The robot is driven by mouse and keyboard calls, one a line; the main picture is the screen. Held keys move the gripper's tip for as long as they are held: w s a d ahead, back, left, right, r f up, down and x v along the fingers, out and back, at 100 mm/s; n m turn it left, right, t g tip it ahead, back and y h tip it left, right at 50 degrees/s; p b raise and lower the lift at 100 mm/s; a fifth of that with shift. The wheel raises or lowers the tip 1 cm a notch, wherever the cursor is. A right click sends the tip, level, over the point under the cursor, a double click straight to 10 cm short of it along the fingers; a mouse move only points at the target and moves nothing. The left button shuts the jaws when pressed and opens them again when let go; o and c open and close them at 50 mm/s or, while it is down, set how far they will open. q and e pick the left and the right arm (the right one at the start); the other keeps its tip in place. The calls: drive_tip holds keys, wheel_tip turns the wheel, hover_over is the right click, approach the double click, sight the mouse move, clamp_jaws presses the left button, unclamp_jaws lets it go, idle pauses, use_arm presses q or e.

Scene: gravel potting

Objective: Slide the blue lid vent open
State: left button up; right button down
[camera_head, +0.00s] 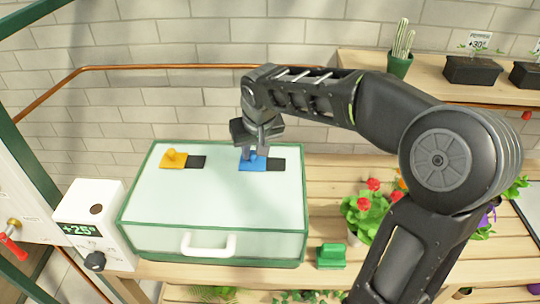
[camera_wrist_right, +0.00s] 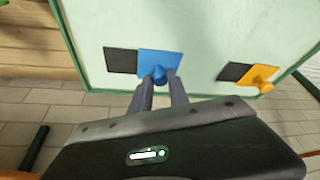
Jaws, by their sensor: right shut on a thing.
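The blue lid vent (camera_head: 252,163) is a flat blue slide with a knob, on the pale lid of a green-edged box (camera_head: 210,205). A black opening (camera_head: 277,164) shows to its right. My right gripper (camera_head: 254,150) comes down from above and is shut on the blue vent's knob. In the right wrist view the two fingers (camera_wrist_right: 160,88) stand either side of the blue knob (camera_wrist_right: 159,74), and the blue plate (camera_wrist_right: 160,62) lies beside the black patch (camera_wrist_right: 121,60). My left gripper is not in view.
An orange vent (camera_head: 174,159) with its own black patch sits left on the same lid. A white box with a display (camera_head: 90,215) stands at the left. A green block (camera_head: 331,256) and flowering plants (camera_head: 366,212) stand to the right on the slatted bench.

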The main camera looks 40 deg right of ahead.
drive_tip(key=shift+a, duration=0.15)
drive_tip(key=c, duration=1.3)
unclamp_jaws()
drive_tip(key=shift+w+a, duration=0.15)
drive_tip(key=shift+w, duration=0.05)
drive_tip(key=shift+o, duration=0.2)
drive_tip(key=v, duration=0.7)
drive_tip(key=shift+s+r+b, duration=0.25)
drive_tip(key=shift+r+b, duration=0.15)
drive_tip(key=shift+b, duration=0.05)
